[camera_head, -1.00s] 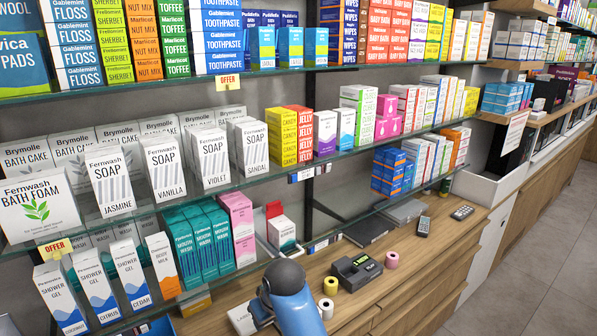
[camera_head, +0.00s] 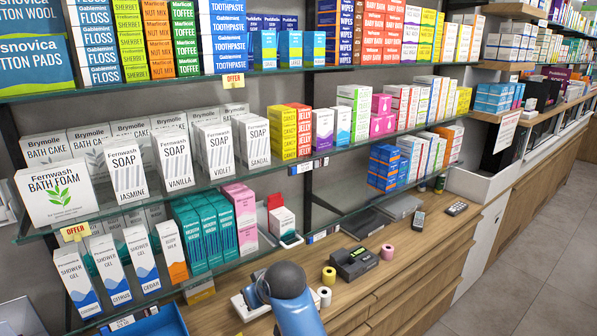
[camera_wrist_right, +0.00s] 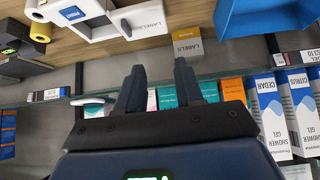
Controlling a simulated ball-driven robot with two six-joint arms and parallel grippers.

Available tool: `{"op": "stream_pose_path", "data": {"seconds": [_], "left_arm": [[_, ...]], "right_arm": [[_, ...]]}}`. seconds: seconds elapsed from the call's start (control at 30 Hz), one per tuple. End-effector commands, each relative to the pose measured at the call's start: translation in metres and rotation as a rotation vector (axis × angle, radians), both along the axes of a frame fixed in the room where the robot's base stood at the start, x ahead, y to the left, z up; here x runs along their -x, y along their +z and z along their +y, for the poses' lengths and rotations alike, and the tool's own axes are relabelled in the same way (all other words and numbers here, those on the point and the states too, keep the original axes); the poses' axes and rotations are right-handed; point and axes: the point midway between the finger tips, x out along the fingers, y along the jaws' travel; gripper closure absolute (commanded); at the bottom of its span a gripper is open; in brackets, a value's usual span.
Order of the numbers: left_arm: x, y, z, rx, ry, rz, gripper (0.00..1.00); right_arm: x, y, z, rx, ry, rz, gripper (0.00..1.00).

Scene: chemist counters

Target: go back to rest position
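My right gripper (camera_wrist_right: 160,66) shows in the right wrist view with its two dark fingers apart and nothing between them. My left gripper is in neither view.
Glass shelves of boxed goods, with soap boxes (camera_head: 178,158) and shower gel boxes (camera_head: 142,260), stand close to the arm. A white label device (camera_head: 248,305), paper rolls (camera_head: 329,275) and a dark card terminal (camera_head: 354,262) are on the counter. Open floor (camera_head: 540,230) is at right.

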Motion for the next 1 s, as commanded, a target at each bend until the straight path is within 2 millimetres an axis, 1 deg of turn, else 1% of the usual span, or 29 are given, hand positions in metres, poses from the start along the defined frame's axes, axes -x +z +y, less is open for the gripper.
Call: {"op": "stream_pose_path", "data": {"seconds": [0.03, 0.1, 0.2, 0.27, 0.37, 0.47, 0.5, 0.57, 0.6, 0.67, 0.7, 0.77, 0.8, 0.87, 0.9, 0.97, 1.0], "left_arm": [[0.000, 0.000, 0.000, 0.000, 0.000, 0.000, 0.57], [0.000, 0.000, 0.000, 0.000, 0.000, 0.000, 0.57], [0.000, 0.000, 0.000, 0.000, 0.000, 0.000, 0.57], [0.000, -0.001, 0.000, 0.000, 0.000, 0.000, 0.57], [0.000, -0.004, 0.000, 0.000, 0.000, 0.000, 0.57], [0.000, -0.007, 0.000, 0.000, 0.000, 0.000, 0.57], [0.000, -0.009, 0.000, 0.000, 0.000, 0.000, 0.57], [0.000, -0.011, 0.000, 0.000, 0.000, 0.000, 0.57], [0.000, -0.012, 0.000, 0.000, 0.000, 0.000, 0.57], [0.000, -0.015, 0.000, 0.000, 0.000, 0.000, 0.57], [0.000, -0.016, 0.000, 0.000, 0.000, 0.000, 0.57], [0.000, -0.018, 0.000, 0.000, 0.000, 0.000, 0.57], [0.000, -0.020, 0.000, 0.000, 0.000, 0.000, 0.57], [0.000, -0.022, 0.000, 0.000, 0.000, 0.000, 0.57], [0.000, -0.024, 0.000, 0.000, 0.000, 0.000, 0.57], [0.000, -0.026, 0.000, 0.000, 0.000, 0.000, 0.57], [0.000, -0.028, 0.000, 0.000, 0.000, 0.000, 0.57]], "right_arm": [[-0.006, 0.009, 0.003, -0.029, -0.004, -0.047, 0.64], [-0.012, 0.020, 0.006, -0.069, -0.010, -0.114, 0.64], [-0.019, 0.030, 0.008, -0.134, -0.023, -0.219, 0.64], [-0.023, 0.035, 0.004, -0.179, -0.036, -0.291, 0.64], [-0.022, 0.033, -0.011, -0.260, -0.068, -0.429, 0.64], [-0.014, 0.025, -0.038, -0.333, -0.107, -0.565, 0.64], [-0.007, 0.020, -0.052, -0.358, -0.124, -0.615, 0.64], [0.005, 0.014, -0.071, -0.391, -0.148, -0.686, 0.64], [0.014, 0.008, -0.085, -0.408, -0.164, -0.727, 0.64], [0.029, 0.001, -0.105, -0.431, -0.185, -0.785, 0.64], [0.041, -0.004, -0.119, -0.442, -0.200, -0.820, 0.64], [0.059, -0.012, -0.138, -0.456, -0.221, -0.869, 0.64], [0.072, -0.017, -0.151, -0.462, -0.236, -0.898, 0.64], [0.092, -0.024, -0.170, -0.469, -0.256, -0.937, 0.64], [0.107, -0.028, -0.182, -0.471, -0.269, -0.960, 0.64], [0.129, -0.035, -0.199, -0.472, -0.290, -0.990, 0.64], [0.144, -0.039, -0.210, -0.470, -0.303, -1.007, 0.64]]}}
